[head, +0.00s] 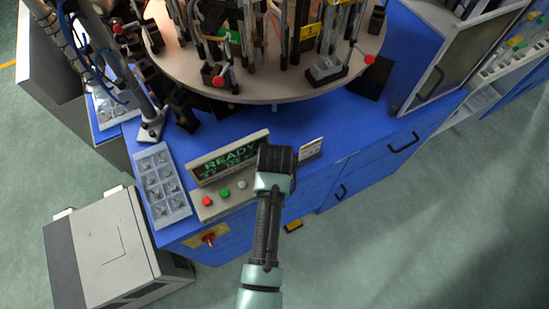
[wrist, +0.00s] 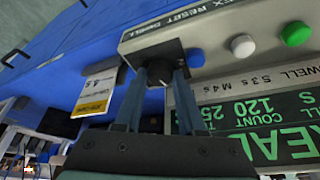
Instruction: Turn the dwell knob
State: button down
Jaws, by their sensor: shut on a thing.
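The dwell knob (wrist: 160,58) is a black knob at the end of the control panel (wrist: 215,25), under printed words that include "DWELL". My gripper (wrist: 160,74) has its two fingers on either side of the knob and is shut on it. In the head view my gripper (head: 277,160) comes down over the right end of the panel (head: 222,203) and hides the knob. The display (head: 227,160) reads "READY" in green; in the wrist view the display (wrist: 270,135) appears upside down, with "COUNT 120" legible.
Beside the knob are a blue button (wrist: 195,57), a white button (wrist: 242,45) and a green button (wrist: 295,34). A small label card (head: 311,148) stands right of my gripper. A tray of small parts (head: 162,185) lies left. The round turntable (head: 265,92) with fixtures stands behind.

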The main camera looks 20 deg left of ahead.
jog(key=c, duration=0.5)
grip_release()
jog(key=shift+r, duration=0.1)
jog(key=v, duration=1.2)
jog(key=shift+r, duration=0.4)
jog(key=w+d+r+m+t, duration=0.15)
jog(key=w+r+t, duration=0.25)
jog(key=r, duration=0.7)
jog(key=w+d+r+t, duration=0.2)
jog(key=w+r+t, duration=0.2)
jog(key=r, duration=0.7)
jog(key=w+d+r+m+t, duration=0.15)
jog(key=w+r+t, duration=0.25)
jog(key=r, duration=0.7)
jog(key=s+d+r+t, duration=0.2)
jog(key=s+r+t, duration=0.1)
jog(key=r, duration=0.6)
jog(key=s+d+r+m+t+h, duration=0.1)
jog(key=s+d+r+t, duration=0.2)
jog(key=r, duration=0.6)
jog(key=s+d+r+m+t+h, duration=0.1)
jog(key=s+d+r+t, duration=0.1)
jog(key=s+r+t, duration=0.3)
notch_tip(320, 180, up, 4)
jog(key=shift+s+d+r, duration=0.2)
jog(key=shift+s+d, duration=0.15)
jog(key=shift+s, duration=0.6)
